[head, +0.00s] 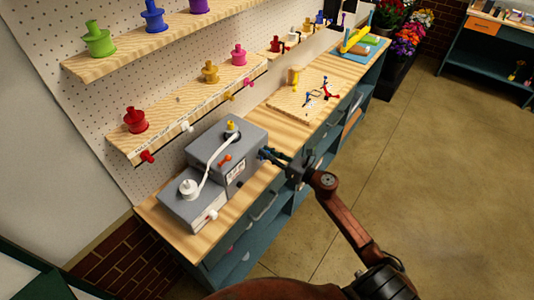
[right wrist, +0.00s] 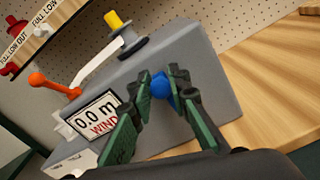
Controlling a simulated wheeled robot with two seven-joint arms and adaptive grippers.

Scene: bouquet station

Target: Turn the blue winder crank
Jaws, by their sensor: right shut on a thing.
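The winder is a grey box (head: 205,150) on the wooden bench, with a display (right wrist: 97,113) reading 0.0 m. The blue crank knob (right wrist: 160,86) is on the box's side, between the green-padded fingers of my right gripper (right wrist: 163,80). The right gripper is shut on the knob; it also shows in the head view (head: 268,154) at the box's right side. The rest of the crank is hidden by the fingers. An orange lever (right wrist: 52,84) is on the display side. My left gripper is not in view.
A white ribbon (head: 204,175) runs from a white spool (head: 189,188) to the yellow-topped spindle (head: 231,127). Pegboard shelves with coloured spools (head: 135,119) stand behind. A wooden board (head: 300,98) with small tools lies farther along the bench. The floor at right is clear.

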